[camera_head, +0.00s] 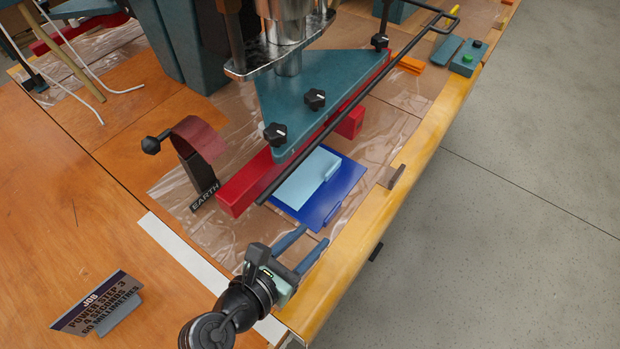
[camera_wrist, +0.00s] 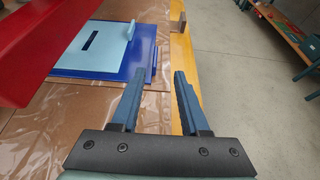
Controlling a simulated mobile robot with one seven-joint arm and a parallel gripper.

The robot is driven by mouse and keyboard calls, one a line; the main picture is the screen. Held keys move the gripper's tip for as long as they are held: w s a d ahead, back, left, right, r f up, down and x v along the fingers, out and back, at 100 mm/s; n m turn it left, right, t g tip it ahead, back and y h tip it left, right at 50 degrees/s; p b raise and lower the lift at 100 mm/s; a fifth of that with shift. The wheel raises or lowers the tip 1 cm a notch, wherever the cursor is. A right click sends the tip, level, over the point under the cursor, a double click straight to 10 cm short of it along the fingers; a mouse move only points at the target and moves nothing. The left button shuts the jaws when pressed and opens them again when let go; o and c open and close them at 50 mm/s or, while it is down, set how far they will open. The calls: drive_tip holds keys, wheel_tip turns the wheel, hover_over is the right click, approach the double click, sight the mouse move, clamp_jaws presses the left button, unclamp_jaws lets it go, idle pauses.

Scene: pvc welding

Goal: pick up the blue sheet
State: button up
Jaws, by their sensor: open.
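The blue sheet (camera_head: 336,196) lies flat at the front of the welding machine, partly under its red bar. A smaller light-blue piece (camera_head: 308,178) rests on top of it. In the wrist view the dark-blue sheet (camera_wrist: 138,66) is ahead of the fingers, with the light-blue piece (camera_wrist: 93,45) on it; this piece has a dark slot. A small raised tab shows at the sheet's right edge. My gripper (camera_head: 316,236) is open and empty, short of the sheet's near edge; it also shows in the wrist view (camera_wrist: 156,74).
The red bar (camera_head: 243,187) and a long black rod (camera_head: 330,125) stand over the sheet's left and far sides. A brown block (camera_head: 392,176) sits on the yellow table edge (camera_head: 372,232). A job sign (camera_head: 97,303) stands at left. Clear film covers the table near my fingers.

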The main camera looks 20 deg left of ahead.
sight(336, 207)
drive_tip(key=x, duration=0.4)
drive_tip(key=shift+w+f, duration=0.15)
drive_tip(key=shift+w, duration=0.2)
drive_tip(key=shift+a+b+x, duration=0.15)
drive_tip(key=shift+b+x, duration=0.25)
drive_tip(key=shift+x, duration=1.05)
drive_tip(key=shift+a+b+x, duration=0.15)
drive_tip(key=shift+b+x, duration=0.25)
drive_tip(key=shift+x, duration=1.05)
drive_tip(key=shift+w, duration=0.1)
clamp_jaws()
drive_tip(key=shift+r, duration=0.2)
